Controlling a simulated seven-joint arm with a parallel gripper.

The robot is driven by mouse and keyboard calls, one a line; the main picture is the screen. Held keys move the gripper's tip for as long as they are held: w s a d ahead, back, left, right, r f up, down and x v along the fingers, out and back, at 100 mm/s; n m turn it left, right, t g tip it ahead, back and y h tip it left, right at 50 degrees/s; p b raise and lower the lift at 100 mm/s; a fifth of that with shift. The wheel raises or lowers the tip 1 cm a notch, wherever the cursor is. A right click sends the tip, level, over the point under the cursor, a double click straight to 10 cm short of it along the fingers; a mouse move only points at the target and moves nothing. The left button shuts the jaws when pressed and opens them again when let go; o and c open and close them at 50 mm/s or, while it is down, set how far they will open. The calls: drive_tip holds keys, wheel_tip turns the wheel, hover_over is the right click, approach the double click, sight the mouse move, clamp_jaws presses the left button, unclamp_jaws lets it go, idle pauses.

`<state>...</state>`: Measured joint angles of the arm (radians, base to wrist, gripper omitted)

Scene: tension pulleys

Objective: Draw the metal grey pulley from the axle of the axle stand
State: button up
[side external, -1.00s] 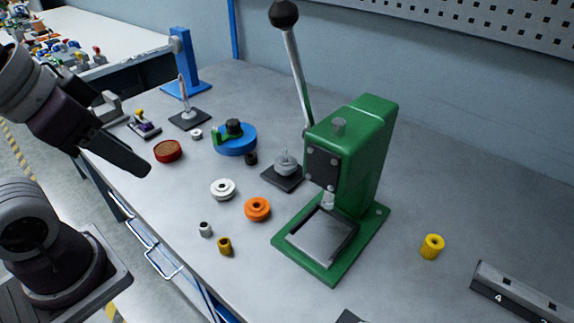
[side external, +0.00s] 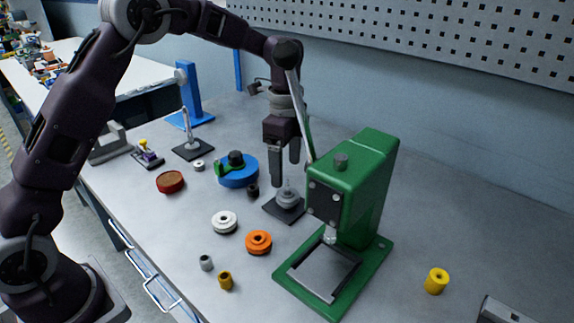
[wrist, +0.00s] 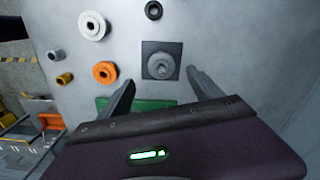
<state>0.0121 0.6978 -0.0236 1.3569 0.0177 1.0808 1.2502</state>
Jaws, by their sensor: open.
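The metal grey pulley (side external: 288,198) sits on the axle of the axle stand, whose dark square base (side external: 272,211) lies on the bench just left of the green press. In the wrist view the pulley (wrist: 161,65) is seen from above, centred on its dark base (wrist: 148,47). My gripper (side external: 285,172) points down above the stand, its fingers open and empty. In the wrist view the fingertips (wrist: 160,77) show on either side of the pulley; whether they are level with it cannot be told.
The green press (side external: 350,190) with its raised lever stands close to the right of my gripper. A blue disc (side external: 238,173), black ring (side external: 253,190), white pulley (side external: 224,221) and orange pulley (side external: 258,242) lie to the left.

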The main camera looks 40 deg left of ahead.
sight(287, 189)
wheel_tip(287, 189, down, 8)
drive_tip(key=shift+w+r, duration=0.15)
drive_tip(key=c, duration=1.5)
drive_tip(key=shift+r, duration=0.1)
drive_tip(key=shift+r, duration=1.7)
drive_tip(key=shift+r, duration=1.75)
drive_tip(key=shift+r, duration=0.45)
